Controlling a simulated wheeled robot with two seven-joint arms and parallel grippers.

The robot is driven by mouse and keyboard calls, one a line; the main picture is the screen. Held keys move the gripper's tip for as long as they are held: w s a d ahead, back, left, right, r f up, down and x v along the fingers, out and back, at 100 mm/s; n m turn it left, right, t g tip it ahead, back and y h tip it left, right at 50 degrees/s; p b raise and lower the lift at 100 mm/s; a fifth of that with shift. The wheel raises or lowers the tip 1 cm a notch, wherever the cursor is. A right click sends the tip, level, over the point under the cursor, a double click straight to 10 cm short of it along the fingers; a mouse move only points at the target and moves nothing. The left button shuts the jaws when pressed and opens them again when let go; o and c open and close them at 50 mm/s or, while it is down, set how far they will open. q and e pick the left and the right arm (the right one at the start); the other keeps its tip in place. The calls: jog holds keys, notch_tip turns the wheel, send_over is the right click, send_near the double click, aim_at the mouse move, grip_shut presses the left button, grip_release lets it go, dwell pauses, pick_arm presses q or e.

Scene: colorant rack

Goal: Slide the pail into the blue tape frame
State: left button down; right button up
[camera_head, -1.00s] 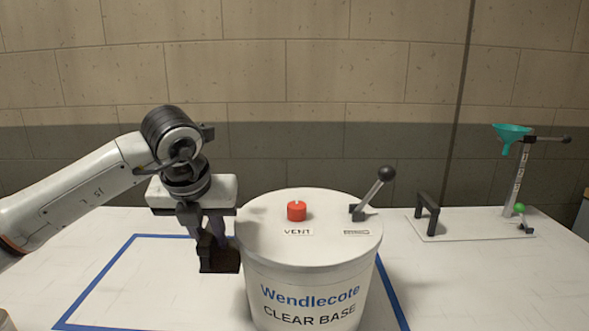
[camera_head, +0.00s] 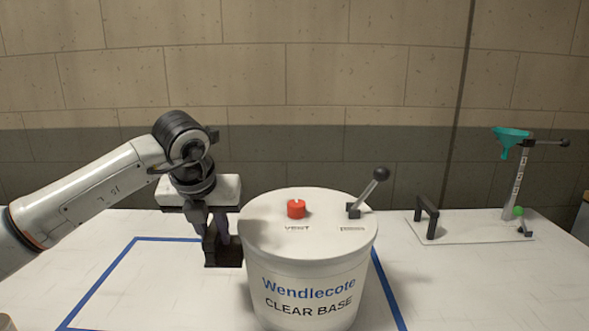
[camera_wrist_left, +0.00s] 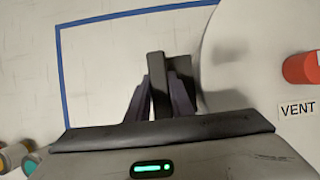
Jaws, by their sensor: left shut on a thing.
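The white pail (camera_head: 307,270), marked "Wendlecote CLEAR BASE", stands upright at the right part of the blue tape frame (camera_head: 98,285). The frame's right line emerges beside the pail. The pail's base is cut off by the picture's lower edge, so I cannot tell whether it crosses the front line. Its lid carries a red vent knob (camera_head: 296,209) and a black-knobbed lever (camera_head: 369,190). My left gripper (camera_head: 221,240) is shut on a black handle (camera_head: 223,256) at the pail's left side. The left wrist view shows the handle (camera_wrist_left: 158,65) between the fingers. My right gripper is not in view.
Small jars (camera_wrist_left: 18,158) are at the lower left in the left wrist view. The frame's left interior is clear.

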pick_arm(q)
jog(key=w+p, duration=0.3)
jog(key=w, duration=0.2)
jog(key=shift+w+a, duration=0.1)
jog(key=shift+w, duration=0.3)
dwell(0.4)
jog(key=c, duration=1.5)
grip_release()
jog(key=shift+s+f, duration=0.1)
jog(key=shift+f, duration=0.1)
